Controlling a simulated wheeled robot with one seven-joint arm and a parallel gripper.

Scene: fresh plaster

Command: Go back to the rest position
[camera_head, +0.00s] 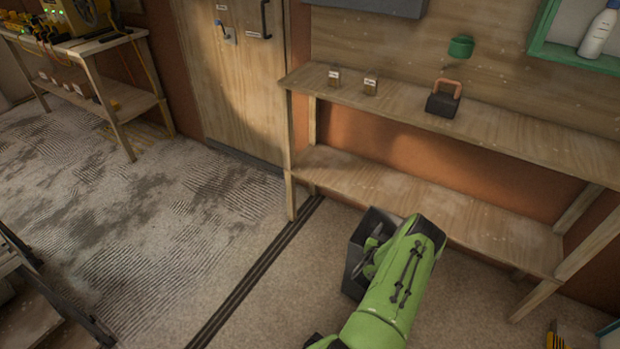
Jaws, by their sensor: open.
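My green arm (393,290) reaches up from the bottom of the head view, right of the middle. Its far end stands in front of a dark grey open box (353,276) low by the workbench. A dark shape shows between the box and my arm, but I cannot make out what it is. My gripper's fingers are not visible; the arm hides that area. I see nothing held.
A wooden workbench (520,134) with a lower shelf stands ahead. On it are two small jars (334,78) (370,86) and a dark block with an orange handle (443,100). A floor rail (262,262) runs left of my arm. Open floor lies left.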

